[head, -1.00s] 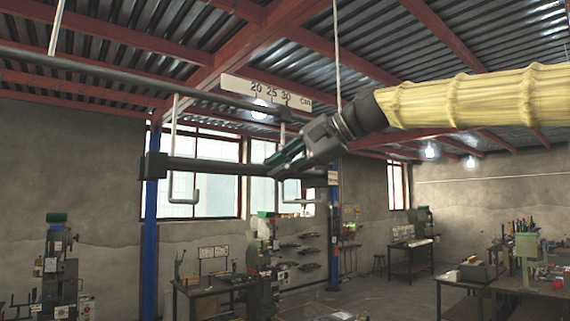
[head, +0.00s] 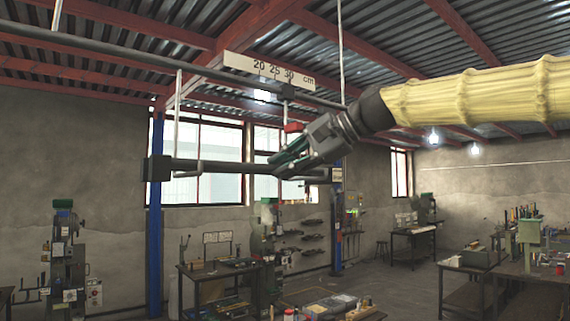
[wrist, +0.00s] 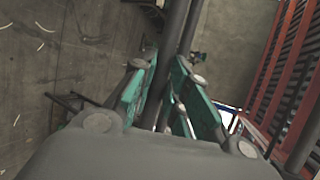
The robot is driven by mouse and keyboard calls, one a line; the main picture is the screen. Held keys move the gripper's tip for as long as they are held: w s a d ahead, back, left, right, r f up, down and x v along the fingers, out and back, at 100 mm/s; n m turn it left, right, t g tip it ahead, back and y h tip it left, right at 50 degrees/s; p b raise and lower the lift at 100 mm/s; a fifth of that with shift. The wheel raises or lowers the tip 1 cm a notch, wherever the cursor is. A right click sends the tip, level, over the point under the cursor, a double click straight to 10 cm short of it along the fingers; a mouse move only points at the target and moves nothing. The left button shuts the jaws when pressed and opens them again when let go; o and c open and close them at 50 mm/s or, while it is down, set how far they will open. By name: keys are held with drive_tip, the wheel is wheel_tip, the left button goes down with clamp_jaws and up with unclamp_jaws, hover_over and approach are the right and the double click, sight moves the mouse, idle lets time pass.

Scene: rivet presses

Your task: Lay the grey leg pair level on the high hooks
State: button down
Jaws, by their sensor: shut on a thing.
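The grey leg pair (head: 225,167) is a long dark bar with a black block at its left end, nearly level in the head view. My gripper (head: 283,162) is shut on it right of its middle. In the wrist view the dark tubes (wrist: 174,40) run between the green fingers (wrist: 160,98). The left white hook (head: 178,115) hangs from a dark rail; its upturned foot shows at the bar's lower edge. I cannot tell whether they touch. The right hook (head: 285,105) hangs behind my gripper, which hides its foot.
The dark overhead rail (head: 120,60) carries a white scale board (head: 268,70) marked 20, 25, 30 cm. A red piece (head: 293,127) shows by the right hook. A blue post (head: 156,220) stands behind the bar's left end. Benches and presses stand well below.

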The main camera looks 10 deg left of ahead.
drive_tip(key=c, duration=1.3)
unclamp_jaws()
drive_tip(key=v, duration=1.2)
drive_tip(key=shift+d+f, duration=0.1)
